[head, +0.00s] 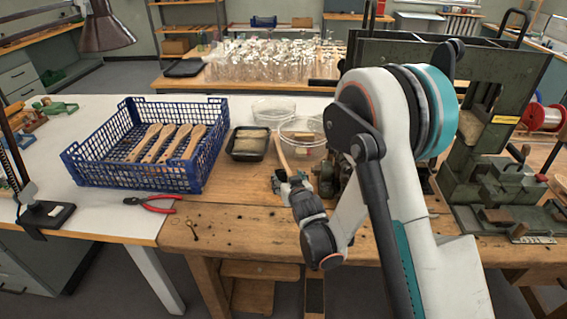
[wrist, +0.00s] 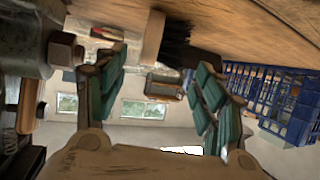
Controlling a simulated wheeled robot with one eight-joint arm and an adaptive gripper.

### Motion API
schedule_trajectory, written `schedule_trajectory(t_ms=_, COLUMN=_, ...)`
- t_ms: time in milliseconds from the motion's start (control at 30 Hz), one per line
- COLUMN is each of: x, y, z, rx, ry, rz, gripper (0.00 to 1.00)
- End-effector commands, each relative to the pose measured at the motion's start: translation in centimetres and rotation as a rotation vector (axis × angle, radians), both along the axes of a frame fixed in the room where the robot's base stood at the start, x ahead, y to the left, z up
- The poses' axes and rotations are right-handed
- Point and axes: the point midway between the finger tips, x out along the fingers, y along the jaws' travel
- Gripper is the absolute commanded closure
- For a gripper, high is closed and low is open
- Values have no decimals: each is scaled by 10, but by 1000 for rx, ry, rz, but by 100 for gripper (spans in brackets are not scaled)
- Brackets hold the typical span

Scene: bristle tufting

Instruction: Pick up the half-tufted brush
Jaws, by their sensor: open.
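The half-tufted brush shows in the wrist view as a pale wooden piece (wrist: 153,38) with dark bristles beside it, below the wooden bench surface in this upside-down view. In the head view, a tan wooden handle (head: 283,152) sticks up at a tilt just beyond my gripper (head: 288,185); the rest of it is hidden. In the wrist view my gripper (wrist: 160,62) is open, with teal finger pads on either side. The brush lies in line with the gap between the fingers. I cannot tell whether any finger touches it.
A blue crate (head: 128,178) with several wooden brush handles stands left. A black tray (head: 249,143) and clear dishes (head: 302,129) sit behind my gripper. Red pliers (head: 150,203) lie at the front left. A green machine (head: 490,140) stands right. The bench front is mostly clear.

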Motion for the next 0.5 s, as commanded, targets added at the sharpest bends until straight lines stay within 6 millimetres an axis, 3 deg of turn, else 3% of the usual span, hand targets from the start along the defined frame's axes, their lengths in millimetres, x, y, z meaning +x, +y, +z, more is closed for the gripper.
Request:
schedule_trajectory(t_ms=100, x=18, y=4, z=-10, rx=0, ry=0, rz=-1, gripper=37)
schedule_trajectory(t_ms=500, x=51, y=13, z=-21, rx=1, ry=0, rz=0, gripper=37)
